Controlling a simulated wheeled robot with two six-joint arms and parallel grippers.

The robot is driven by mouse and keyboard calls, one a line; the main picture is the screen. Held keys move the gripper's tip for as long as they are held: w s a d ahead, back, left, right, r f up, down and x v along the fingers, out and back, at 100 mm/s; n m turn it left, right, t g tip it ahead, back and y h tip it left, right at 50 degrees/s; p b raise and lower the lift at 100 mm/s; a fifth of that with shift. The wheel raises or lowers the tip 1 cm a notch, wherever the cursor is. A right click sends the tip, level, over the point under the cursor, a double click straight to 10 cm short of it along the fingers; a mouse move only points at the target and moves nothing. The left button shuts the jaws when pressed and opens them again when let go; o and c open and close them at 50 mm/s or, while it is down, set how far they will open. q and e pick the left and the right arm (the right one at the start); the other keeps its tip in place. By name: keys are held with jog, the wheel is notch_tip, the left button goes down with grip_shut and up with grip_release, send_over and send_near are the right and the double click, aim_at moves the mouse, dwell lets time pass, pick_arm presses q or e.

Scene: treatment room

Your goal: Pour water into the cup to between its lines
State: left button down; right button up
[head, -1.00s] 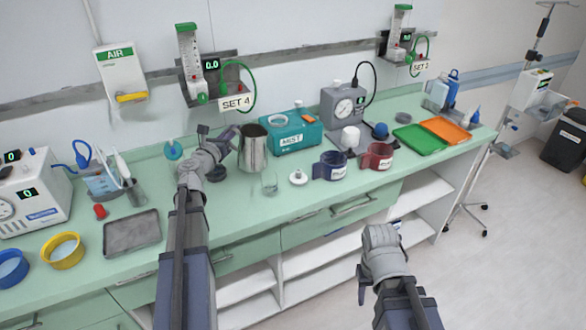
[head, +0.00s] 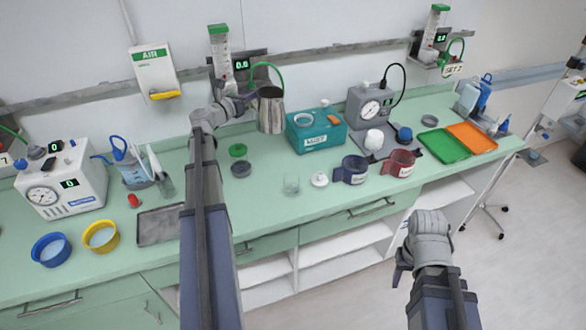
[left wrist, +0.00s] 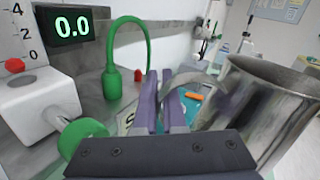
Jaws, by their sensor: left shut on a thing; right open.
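A steel jug (head: 271,112) is upright above the counter, in front of the wall rail. My left gripper (head: 246,101) is shut on its handle from the left. In the left wrist view the jug (left wrist: 262,108) fills the right side, beside the gripper's fingers (left wrist: 165,105); its contents are not visible. A small clear cup (head: 291,186) stands on the counter, below and slightly right of the jug; its lines and any water in it are too small to tell. My right gripper (head: 402,268) is open, in front of the counter, away from the jug and cup.
A white lid-like piece (head: 319,179) and a blue cuff (head: 350,170) stand right of the cup. A teal MIST box (head: 318,138) is behind it. The SET 4 flowmeter (head: 220,55) with its green hose is close to the left gripper.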

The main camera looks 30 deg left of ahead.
pick_arm(q)
jog(key=shift+h, duration=0.5)
jog(key=a+r, duration=0.1)
jog(key=s+a+r+p, duration=0.1)
jog(key=a+r+p, duration=0.1)
jog(key=shift+s+a+r, duration=0.1)
jog(key=shift+s+a, duration=0.1)
jog(key=shift+s, duration=0.15)
pick_arm(e)
notch_tip(320, 180, up, 3)
jog(key=shift+r, duration=0.1)
pick_arm(q)
jog(key=shift+d, duration=0.1)
